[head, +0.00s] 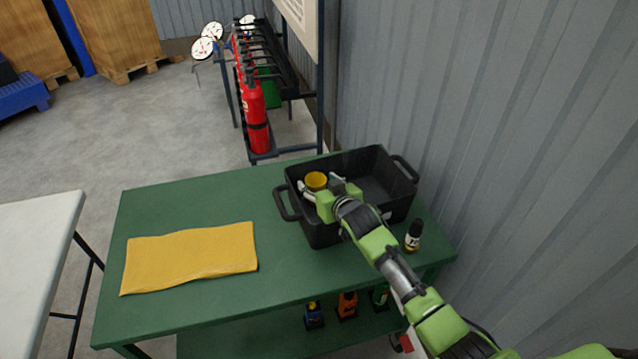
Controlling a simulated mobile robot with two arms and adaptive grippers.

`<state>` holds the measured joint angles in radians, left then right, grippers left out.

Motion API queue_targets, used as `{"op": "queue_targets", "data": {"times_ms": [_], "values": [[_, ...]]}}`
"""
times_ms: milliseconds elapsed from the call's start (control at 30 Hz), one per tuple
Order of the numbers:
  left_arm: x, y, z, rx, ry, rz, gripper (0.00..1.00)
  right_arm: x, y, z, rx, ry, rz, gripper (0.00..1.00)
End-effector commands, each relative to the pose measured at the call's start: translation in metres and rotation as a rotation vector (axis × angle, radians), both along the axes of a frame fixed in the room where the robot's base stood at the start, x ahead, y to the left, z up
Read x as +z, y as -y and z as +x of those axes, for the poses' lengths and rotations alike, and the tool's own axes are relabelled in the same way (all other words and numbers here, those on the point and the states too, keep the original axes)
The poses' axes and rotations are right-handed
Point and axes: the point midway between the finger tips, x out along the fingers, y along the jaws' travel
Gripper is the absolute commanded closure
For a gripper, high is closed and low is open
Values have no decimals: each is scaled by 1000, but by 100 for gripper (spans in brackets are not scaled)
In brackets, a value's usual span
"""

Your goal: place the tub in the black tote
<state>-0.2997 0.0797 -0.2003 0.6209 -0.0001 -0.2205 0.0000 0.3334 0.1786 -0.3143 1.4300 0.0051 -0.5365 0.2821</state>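The tub, with a round yellow top (316,180), is at the left side of the black tote (324,234), within its rim as seen from above. Its lower part is hidden, so I cannot tell whether it touches the tote floor. My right gripper (318,186) reaches into the tote from the right, with one pale finger on each side of the tub, and appears shut on it. The tote stands upright on the green table, its right part empty. My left gripper is not in view.
A small dark bottle (413,236) stands right of the tote, near my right arm. A folded yellow cloth (190,258) lies on the green table (270,284). Several bottles stand on the lower shelf. A corrugated wall (500,110) closes the right side; red extinguishers (256,118) stand behind.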

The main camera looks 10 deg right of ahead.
Motion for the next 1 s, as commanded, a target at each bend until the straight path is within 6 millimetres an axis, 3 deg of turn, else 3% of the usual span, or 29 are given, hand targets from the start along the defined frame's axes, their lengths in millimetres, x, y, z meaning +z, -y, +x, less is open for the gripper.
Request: {"op": "queue_targets", "data": {"times_ms": [200, 367, 800, 1000], "values": [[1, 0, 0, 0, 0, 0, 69, 2, 0, 0, 0, 1, 0, 44], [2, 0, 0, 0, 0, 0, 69, 6, 2, -11, 0, 1, 0, 44], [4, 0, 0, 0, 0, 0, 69, 36, 12, -83, 0, 0, 0, 44], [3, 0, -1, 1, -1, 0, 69, 44, 15, -104, -1, 0, 0, 44]]}}
